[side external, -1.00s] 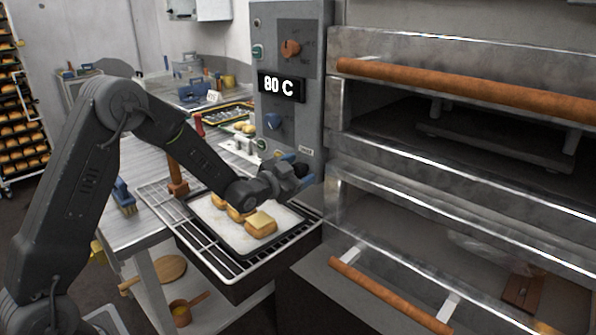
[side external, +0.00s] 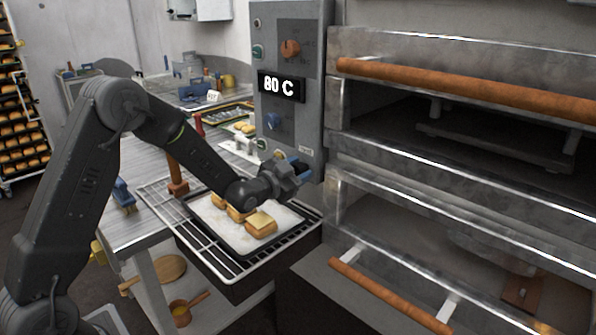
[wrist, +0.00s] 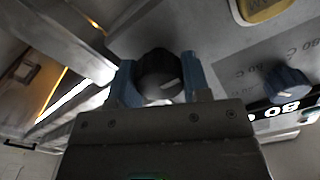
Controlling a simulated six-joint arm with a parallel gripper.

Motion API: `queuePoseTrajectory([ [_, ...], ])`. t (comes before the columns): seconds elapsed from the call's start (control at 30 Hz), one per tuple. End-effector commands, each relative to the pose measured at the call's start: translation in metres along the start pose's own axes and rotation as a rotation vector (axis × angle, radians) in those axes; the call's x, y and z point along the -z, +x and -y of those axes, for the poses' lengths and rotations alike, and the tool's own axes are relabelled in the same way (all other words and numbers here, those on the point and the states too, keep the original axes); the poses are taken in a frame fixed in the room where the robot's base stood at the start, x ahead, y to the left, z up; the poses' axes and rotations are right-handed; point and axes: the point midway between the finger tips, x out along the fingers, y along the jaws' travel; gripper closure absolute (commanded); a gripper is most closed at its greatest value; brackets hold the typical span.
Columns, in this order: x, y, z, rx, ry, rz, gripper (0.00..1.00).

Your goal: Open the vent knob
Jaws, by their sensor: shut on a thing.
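The vent knob (wrist: 160,74) is round and black with a pale pointer mark. In the wrist view it sits between the two blue fingers of my gripper (wrist: 158,80), which are shut on it. In the side view my gripper (side external: 297,170) is at the lower right of the grey control panel (side external: 288,68), beside the oven. The knob is hidden there behind the fingers. A small label (side external: 306,152) shows on the panel just above my gripper.
Oven doors with wooden handles (side external: 470,89) are at right.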

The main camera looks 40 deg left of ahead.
Motion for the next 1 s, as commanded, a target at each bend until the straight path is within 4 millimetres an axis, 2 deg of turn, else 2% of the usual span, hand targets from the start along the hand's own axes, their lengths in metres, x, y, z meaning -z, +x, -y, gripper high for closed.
queuePoseTrajectory([
  [0.1,0.000,-0.004,0.000,0.000,0.000,0.001,0.99],
  [0.33,0.000,-0.032,0.000,0.000,0.000,0.002,0.99],
  [0.67,0.000,-0.035,0.000,0.000,0.000,0.000,0.99],
  [0.7,0.000,-0.035,0.000,0.000,0.000,0.000,0.54],
  [0.93,0.000,-0.035,0.000,0.000,0.000,0.000,0.32],
  [1.0,0.000,-0.035,0.000,0.000,0.000,0.000,0.31],
])
